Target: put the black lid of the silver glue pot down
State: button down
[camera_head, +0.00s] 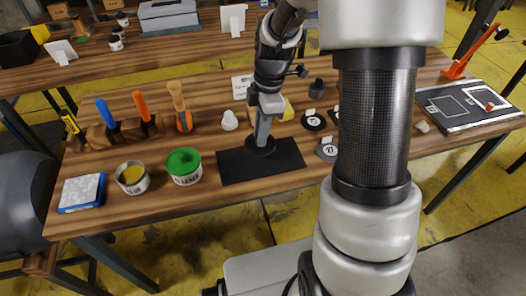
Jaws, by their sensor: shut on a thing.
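The silver glue pot (133,181) stands open near the front left of the table, with yellow glue showing inside. My gripper (263,138) points down over the black mat (282,165), to the right of the pots. It is shut on the black lid (261,148), a dark disc at the fingertips. The lid is low over the mat's back part. Dark on dark, I cannot tell whether it touches the mat. The fingers are partly hidden by the gripper body.
A pot with a green lid (184,162) stands between the silver pot and the mat. A blue-edged block (82,193) lies at the left. Tools in a wooden holder (133,130) and a white cone-shaped piece (230,120) stand behind.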

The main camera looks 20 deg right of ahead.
jog(key=shift+f+b, duration=0.4)
jog(key=shift+f, duration=2.65)
jog(key=shift+f, duration=0.2)
jog(key=c, duration=1.6)
grip_release()
